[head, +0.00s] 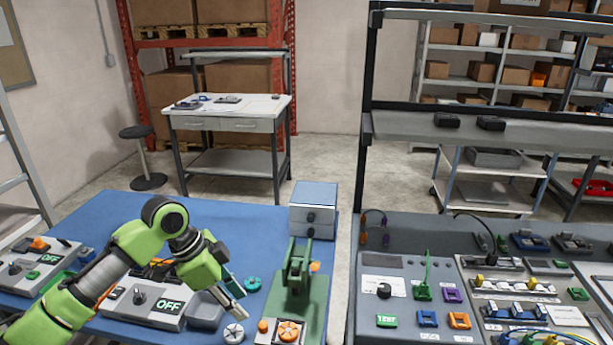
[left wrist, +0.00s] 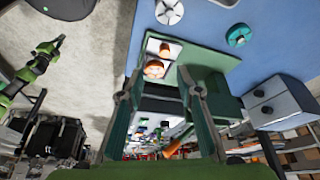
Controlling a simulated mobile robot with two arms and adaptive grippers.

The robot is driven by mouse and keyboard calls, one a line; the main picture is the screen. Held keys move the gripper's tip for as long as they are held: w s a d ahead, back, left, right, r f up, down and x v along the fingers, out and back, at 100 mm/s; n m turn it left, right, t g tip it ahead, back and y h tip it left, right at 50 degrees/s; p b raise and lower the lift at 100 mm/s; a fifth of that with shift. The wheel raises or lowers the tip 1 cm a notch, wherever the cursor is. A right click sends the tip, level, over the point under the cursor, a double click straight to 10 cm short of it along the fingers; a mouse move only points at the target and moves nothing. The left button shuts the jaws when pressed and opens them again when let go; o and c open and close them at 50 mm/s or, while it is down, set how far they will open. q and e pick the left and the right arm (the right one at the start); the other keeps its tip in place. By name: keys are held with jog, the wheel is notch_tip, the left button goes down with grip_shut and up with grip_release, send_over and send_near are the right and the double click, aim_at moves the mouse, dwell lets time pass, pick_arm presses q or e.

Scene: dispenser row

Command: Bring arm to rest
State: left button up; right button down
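My left arm comes in from the left in the head view. Its gripper (head: 234,304) hangs over the blue table (head: 240,215), close to a white round handwheel (head: 234,333) and a teal one (head: 252,284). In the left wrist view the two fingers of this gripper (left wrist: 158,85) stand apart with nothing held between them. Beyond them show the green press (left wrist: 215,90) and an orange knob (left wrist: 154,69). The head view does not show my right gripper. A green and black arm part (left wrist: 40,60) at the left of the wrist view is too small to read.
The green press (head: 298,270) and a grey drawer box (head: 313,205) stand right of the left gripper. A panel bench (head: 420,268) with connectors stands further right. The table's back middle is clear.

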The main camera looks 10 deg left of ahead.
pick_arm(q)
jog(key=s+d+f+n+t, duration=0.1)
jog(key=s+d+f+n, duration=0.1)
jog(key=s+d+f, duration=0.4)
jog(key=s+d+f+n, duration=0.2)
jog(key=s+d+f, duration=0.1)
jog(key=s+f, duration=0.5)
jog(key=s+a+f+n+t+y, duration=0.1)
jog(key=s+a+n+y, duration=0.1)
jog(key=s+a+n, duration=0.35)
jog(key=s+a+n+y, duration=0.2)
jog(key=s+a, duration=0.1)
jog(key=s, duration=0.5)
notch_tip(320, 180, down, 29)
jog(key=s+g+b, duration=0.1)
jog(key=s+b, duration=0.1)
jog(key=s+a+f+g+b, duration=0.1)
jog(key=s+a+f, duration=0.2)
jog(key=s+f, duration=1.4)
jog(key=shift+g, duration=0.3)
